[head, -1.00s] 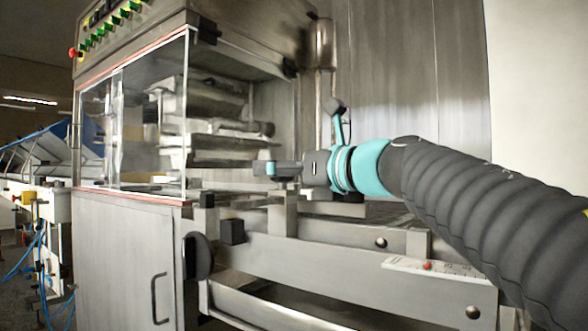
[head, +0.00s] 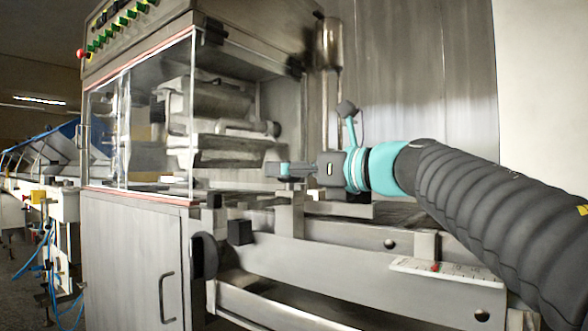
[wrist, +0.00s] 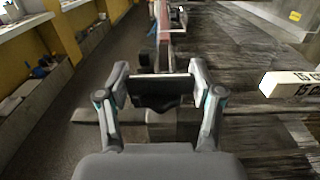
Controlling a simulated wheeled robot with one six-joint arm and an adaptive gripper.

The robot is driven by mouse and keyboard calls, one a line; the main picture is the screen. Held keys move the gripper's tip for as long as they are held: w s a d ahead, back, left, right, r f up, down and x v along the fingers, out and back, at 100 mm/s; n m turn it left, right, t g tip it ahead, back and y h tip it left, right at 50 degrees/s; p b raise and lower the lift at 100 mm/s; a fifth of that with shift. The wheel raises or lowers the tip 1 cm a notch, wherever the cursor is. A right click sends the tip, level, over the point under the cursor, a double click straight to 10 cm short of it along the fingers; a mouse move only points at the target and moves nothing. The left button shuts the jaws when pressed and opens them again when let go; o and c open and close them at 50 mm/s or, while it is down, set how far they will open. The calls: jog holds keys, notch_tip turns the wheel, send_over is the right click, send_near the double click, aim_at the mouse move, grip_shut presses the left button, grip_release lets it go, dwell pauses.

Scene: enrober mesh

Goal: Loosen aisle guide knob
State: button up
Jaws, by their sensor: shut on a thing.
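My gripper (head: 278,170) reaches in from the right, above the steel rail of the machine, in the head view. In the wrist view my gripper's two grey fingers (wrist: 158,84) are closed on the sides of a dark, wide knob (wrist: 158,94), which I take for the aisle guide knob. The knob sits over a grey block and a crosswise bar. In the head view the fingers hide most of the knob, and its thread is not visible.
A clear-walled steel cabinet (head: 150,110) stands left of my gripper. A black block (head: 240,232) and a round black knob (head: 204,257) sit at the near rail (head: 340,265). A white scale strip (head: 445,269) lies to the right. Open floor (wrist: 100,95) shows in the wrist view.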

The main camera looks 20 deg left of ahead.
jog(key=o, duration=1.2)
jog(key=shift+c, duration=0.2)
jog(key=v, duration=1.2)
